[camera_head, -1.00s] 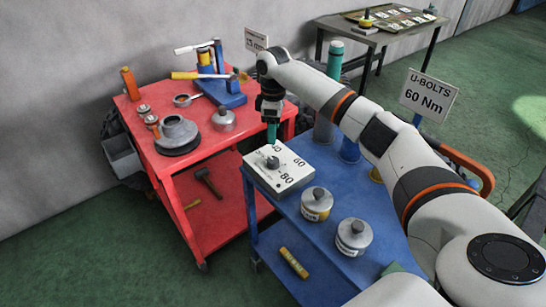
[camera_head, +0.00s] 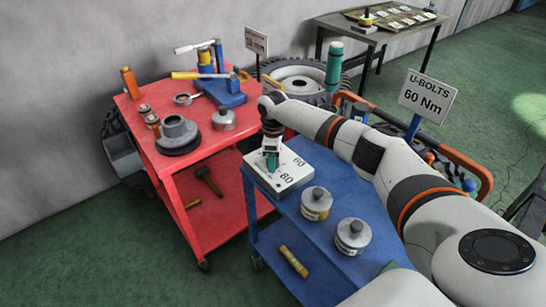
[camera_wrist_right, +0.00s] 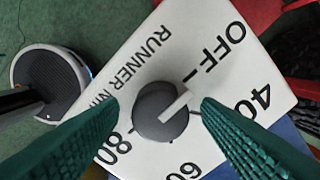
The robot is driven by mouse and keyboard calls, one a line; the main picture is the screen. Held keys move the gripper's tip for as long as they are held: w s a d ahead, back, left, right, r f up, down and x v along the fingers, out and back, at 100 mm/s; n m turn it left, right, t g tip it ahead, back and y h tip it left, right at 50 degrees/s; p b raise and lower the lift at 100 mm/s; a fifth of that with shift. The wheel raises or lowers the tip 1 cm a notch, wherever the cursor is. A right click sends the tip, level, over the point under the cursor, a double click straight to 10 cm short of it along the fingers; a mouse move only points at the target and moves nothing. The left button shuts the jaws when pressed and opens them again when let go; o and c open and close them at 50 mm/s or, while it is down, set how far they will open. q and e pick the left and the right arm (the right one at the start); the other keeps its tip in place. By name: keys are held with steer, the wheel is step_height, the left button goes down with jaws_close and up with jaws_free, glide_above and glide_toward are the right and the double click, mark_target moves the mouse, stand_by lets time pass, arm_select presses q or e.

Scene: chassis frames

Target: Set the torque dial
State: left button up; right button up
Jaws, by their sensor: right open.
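The torque dial is a dark grey round knob (camera_wrist_right: 160,112) with a white pointer line, on a white box (camera_head: 293,178) at the blue cart's far left corner. In the wrist view the box face shows OFF, 40, 60 and 80. The pointer slants up and right, toward the OFF side. My right gripper (camera_head: 271,162) is over the box and hides the knob in the head view. Its green fingers (camera_wrist_right: 160,103) are open, one on each side of the knob; I cannot tell if they touch it. My left gripper is not in view.
A sign (camera_head: 428,95) reads "U-BOLTS 60 Nm". Two grey-lidded jars (camera_head: 353,236) stand on the blue cart (camera_head: 300,222) near the box. A red cart (camera_head: 215,160) with tools stands close on the left. A tyre (camera_head: 300,78) lies behind.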

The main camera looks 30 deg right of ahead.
steer(key=c, duration=1)
